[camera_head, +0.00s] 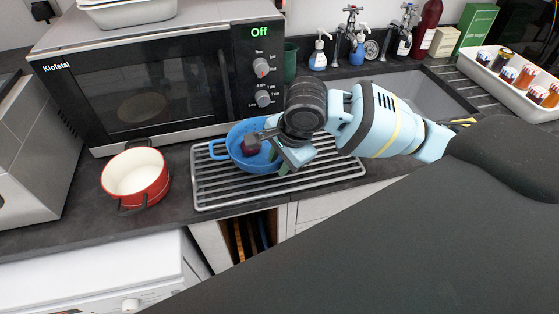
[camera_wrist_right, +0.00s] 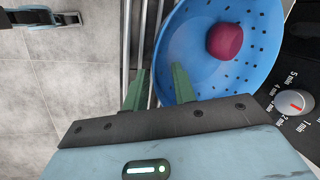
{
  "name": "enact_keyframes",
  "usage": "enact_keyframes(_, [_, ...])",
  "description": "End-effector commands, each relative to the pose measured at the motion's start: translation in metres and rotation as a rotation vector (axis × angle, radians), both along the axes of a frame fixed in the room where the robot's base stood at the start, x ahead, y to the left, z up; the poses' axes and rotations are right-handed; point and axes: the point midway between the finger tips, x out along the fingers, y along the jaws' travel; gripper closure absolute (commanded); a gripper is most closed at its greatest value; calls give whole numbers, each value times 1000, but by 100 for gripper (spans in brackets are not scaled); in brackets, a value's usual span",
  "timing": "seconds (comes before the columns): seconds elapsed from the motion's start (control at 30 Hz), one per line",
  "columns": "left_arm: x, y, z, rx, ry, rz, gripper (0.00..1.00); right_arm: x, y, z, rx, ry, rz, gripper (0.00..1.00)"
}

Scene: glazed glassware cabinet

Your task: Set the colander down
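The blue colander (camera_head: 233,147) is at the left part of the grey wire drying rack (camera_head: 330,172), in front of the microwave. It appears to rest on the rack, though its underside is hidden. A dark red round item lies inside it and also shows in the right wrist view (camera_wrist_right: 225,41). My right gripper (camera_head: 285,165) is at the colander's near right side. In the right wrist view its two green fingers (camera_wrist_right: 160,85) stand apart on either side of the colander's rim (camera_wrist_right: 167,50), with a visible gap between them. My left gripper is not in view.
A red pot (camera_head: 135,178) stands left of the rack. The microwave (camera_head: 150,85) stands behind. The sink (camera_head: 425,92), soap bottles and a white tray with jars (camera_head: 510,90) are to the right. The counter's front edge runs close before the rack.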

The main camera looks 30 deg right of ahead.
Motion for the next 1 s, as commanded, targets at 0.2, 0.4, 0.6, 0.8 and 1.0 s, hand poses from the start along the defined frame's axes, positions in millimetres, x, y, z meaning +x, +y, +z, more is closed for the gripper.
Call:
enact_keyframes(0.2, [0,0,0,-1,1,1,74,-9,-4,34,1,-5,0,73])
enact_keyframes(0.4, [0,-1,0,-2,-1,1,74,-20,-8,72,0,-5,2,73])
enact_keyframes(0.6, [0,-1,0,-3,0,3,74,-28,-11,101,1,-4,1,73])
enact_keyframes(0.8, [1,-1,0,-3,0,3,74,-32,-13,112,0,-1,0,73])
enact_keyframes(1.0, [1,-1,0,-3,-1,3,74,-32,-13,113,0,-1,0,73])
